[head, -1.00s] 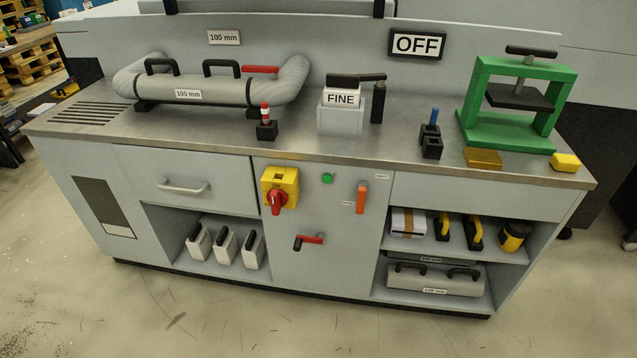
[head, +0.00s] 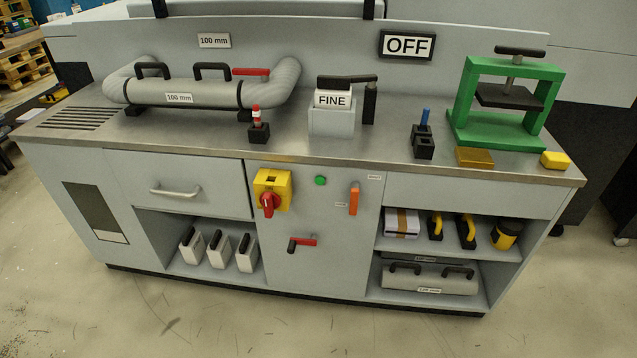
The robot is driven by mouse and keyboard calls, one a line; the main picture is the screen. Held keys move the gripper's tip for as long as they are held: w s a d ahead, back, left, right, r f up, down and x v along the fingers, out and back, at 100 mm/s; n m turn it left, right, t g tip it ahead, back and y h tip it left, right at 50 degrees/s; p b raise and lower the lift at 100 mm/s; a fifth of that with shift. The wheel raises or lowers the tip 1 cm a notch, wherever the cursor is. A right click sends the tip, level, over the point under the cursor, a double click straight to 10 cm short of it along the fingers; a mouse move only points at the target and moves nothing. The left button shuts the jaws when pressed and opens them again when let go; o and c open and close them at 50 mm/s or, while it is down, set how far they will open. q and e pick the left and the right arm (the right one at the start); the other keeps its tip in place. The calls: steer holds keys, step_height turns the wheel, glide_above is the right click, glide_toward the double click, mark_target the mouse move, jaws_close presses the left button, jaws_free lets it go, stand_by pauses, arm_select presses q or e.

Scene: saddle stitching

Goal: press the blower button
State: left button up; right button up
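A round green button (head: 320,181) sits on the grey front panel of the workbench, right of a yellow switch plate (head: 272,190) with a red rotary knob (head: 269,204). An orange lever (head: 354,198) is mounted to the right of the green button. A small label (head: 374,177) near the lever is too small to read. A display sign on the back panel reads OFF (head: 407,46). Neither of my grippers is in the head view.
The steel worktop (head: 210,142) carries a grey duct pipe (head: 190,92), a FINE box (head: 332,115) and a green press (head: 460,100). A red-handled lever (head: 303,242) sticks out below the button. The floor in front (head: 250,325) is clear.

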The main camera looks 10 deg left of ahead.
arm_select(q)
jaws_close()
stand_by(1.2)
